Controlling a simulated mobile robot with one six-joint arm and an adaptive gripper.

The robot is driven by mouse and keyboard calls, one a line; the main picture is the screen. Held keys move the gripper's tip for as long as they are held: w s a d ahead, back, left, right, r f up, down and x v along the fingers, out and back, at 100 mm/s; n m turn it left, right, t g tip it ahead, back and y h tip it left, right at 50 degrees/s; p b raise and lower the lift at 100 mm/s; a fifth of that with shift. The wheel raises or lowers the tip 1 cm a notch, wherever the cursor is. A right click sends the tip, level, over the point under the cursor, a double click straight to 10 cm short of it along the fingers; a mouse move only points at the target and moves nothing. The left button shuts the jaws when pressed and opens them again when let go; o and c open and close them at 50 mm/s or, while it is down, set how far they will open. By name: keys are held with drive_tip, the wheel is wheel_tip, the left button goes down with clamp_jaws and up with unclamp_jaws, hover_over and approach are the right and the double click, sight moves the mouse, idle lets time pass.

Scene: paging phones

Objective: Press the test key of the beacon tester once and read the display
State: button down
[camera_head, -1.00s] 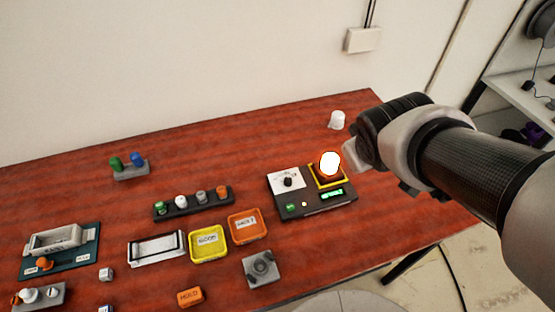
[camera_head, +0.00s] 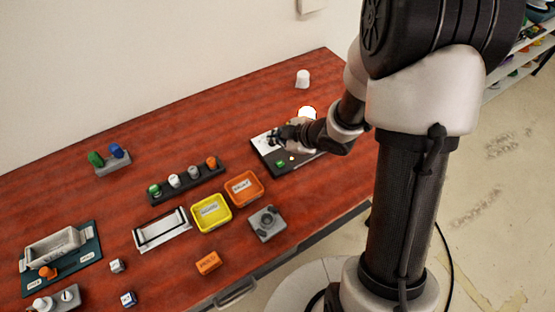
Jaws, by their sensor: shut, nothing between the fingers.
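The beacon tester (camera_head: 270,160) is a dark box at the right end of the red-brown table, with a pale dial panel on its upper left. A beacon (camera_head: 307,112) glows white-orange at its back, partly behind my arm. A green key (camera_head: 280,163) and a small lit yellowish lamp (camera_head: 292,160) show near its front edge. My gripper (camera_head: 279,137) is shut and empty, over the dial panel, behind and above the green key. I cannot tell whether it touches the panel. My wrist covers the right part of the tester, and the display is hidden.
A yellow tray (camera_head: 212,228) and an orange tray (camera_head: 244,202) lie left of the tester. A grey block with a round knob (camera_head: 267,223) sits in front. A rack of coloured caps (camera_head: 187,182) stands further left. A white cup (camera_head: 303,78) is behind.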

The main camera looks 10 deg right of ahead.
sight(278, 165)
drive_tip(key=shift+f, duration=0.1)
wheel_tip(278, 165, down, 9)
drive_tip(key=b, duration=0.8)
drive_tip(key=shift+r, duration=0.2)
idle(1.1)
drive_tip(key=shift+f+b, duration=0.45)
drive_tip(key=shift+b, duration=0.05)
drive_tip(key=shift+f+b, duration=0.4)
drive_tip(key=shift+f, duration=0.05)
idle(0.4)
idle(0.4)
drive_tip(key=shift+r+p, duration=0.9)
drive_tip(key=shift+r, duration=0.1)
wheel_tip(278, 165, up, 5)
drive_tip(key=p, duration=0.4)
drive_tip(key=shift+p, duration=0.35)
